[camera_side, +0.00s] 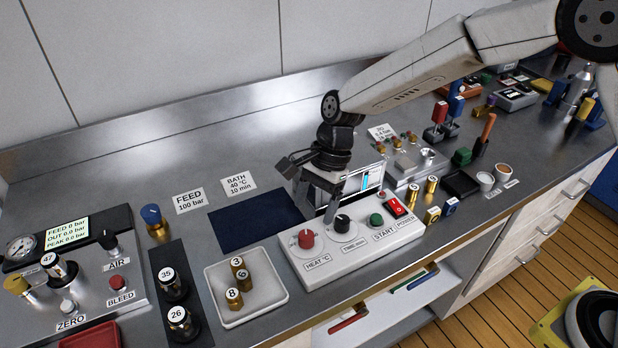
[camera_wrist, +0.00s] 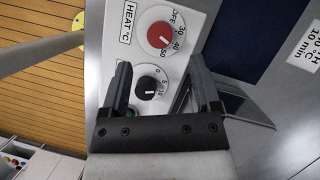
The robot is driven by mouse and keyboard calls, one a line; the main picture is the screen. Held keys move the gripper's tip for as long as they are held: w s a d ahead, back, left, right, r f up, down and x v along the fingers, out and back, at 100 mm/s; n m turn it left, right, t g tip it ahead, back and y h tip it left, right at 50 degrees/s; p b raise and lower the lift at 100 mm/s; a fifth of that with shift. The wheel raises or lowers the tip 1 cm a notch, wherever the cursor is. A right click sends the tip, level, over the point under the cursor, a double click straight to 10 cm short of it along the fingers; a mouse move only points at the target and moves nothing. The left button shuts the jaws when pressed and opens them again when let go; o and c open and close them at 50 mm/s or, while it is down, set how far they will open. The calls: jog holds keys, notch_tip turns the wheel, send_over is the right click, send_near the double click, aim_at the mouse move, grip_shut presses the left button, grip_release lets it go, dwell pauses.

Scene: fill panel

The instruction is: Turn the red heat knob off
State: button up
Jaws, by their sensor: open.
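The red heat knob (camera_side: 306,239) sits on the left part of the white panel (camera_side: 345,255), above the label HEAT °C. In the wrist view the red heat knob (camera_wrist: 160,36) lies just beyond the fingertips, with OFF, 30, 40 and 50 printed around its right side. My gripper (camera_side: 316,205) is open and empty, above and behind the panel. In the wrist view my gripper (camera_wrist: 160,63) has its fingers to either side of the black time knob (camera_wrist: 146,88), apart from the red knob.
A green start button (camera_side: 376,220) and a red power switch (camera_side: 395,208) are on the panel's right. A small screen (camera_side: 368,179) stands behind it. A white tray with brass weights (camera_side: 247,297) is at the left. A dark blue mat (camera_side: 250,222) lies flat behind.

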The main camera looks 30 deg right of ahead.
aim_at(307, 234)
jog(key=shift+x, duration=3.1)
grip_shut()
